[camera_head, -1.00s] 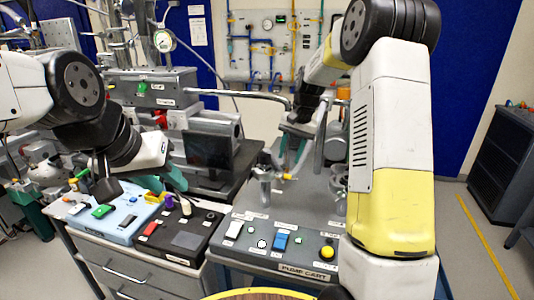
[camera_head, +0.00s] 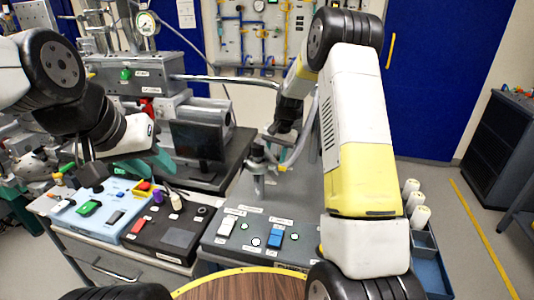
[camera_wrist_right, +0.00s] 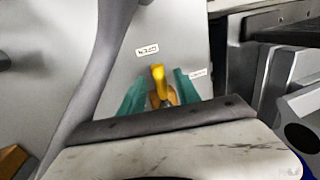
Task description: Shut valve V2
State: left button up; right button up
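Valve V2's yellow handle (camera_head: 282,168) stands on the grey top of the pump cart, in the middle of the head view. In the right wrist view the yellow handle (camera_wrist_right: 158,75) lies between the two teal fingers of my right gripper (camera_wrist_right: 161,82). Slim gaps seem to show on both sides of the handle, and the lower part of the grasp is hidden by the gripper body. An OPEN label (camera_wrist_right: 147,50) sits just above the handle. A second, small label (camera_wrist_right: 198,73) lies to its right. My left gripper (camera_head: 92,175) hangs above the blue tray, its fingers unclear.
The cart's front panel holds a white switch (camera_head: 228,225) and a blue switch (camera_head: 275,238). A dark monitor (camera_head: 198,145) and a blue tray (camera_head: 112,205) with small parts stand left. White cylinders (camera_head: 418,215) stand in a blue bin at right. A metal pipe (camera_wrist_right: 85,85) runs beside my right gripper.

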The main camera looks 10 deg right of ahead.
grip_shut()
dwell(1.4)
